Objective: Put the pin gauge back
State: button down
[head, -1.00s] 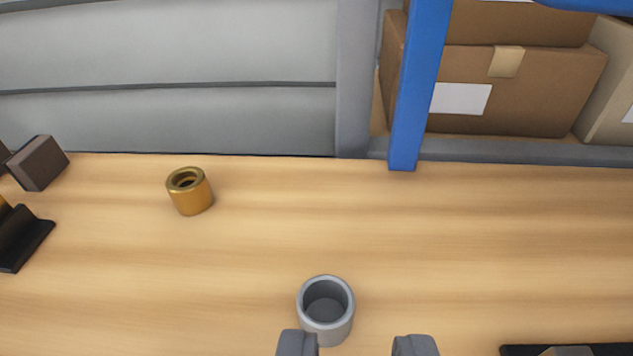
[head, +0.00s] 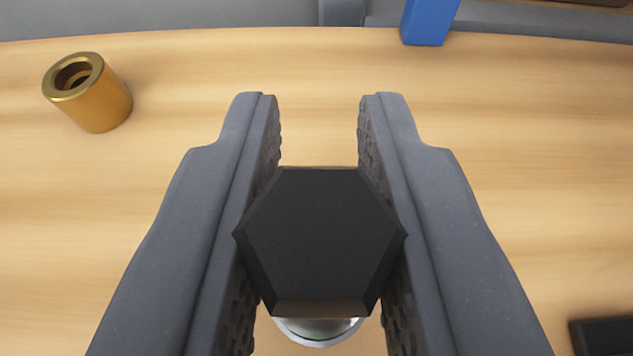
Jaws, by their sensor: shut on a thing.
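My gripper (head: 318,105) is in the middle of the view, its two dark grey fingers on either side of a black hexagonal head (head: 320,235). I take this to be the pin gauge's handle, and the fingers are shut on its sides. A shiny silver round part (head: 318,330) shows just below the head; I cannot tell whether it belongs to the gauge. The rest of the gauge is hidden under the head. The grey hollow cup seen earlier is not clearly visible now.
A brass bushing (head: 92,95) with a hole stands on the wooden table (head: 540,150) at upper left. A blue post (head: 430,20) stands at the table's far edge. A black object (head: 602,336) is at lower right.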

jog(key=shift+f, duration=0.15)
jog(key=c, duration=1.3)
grip_release()
jog(key=shift+s+r, duration=0.2)
jog(key=shift+r, duration=0.05)
jog(key=p+v, duration=0.1)
jog(key=v, duration=1)
jog(key=shift+s, duration=0.35)
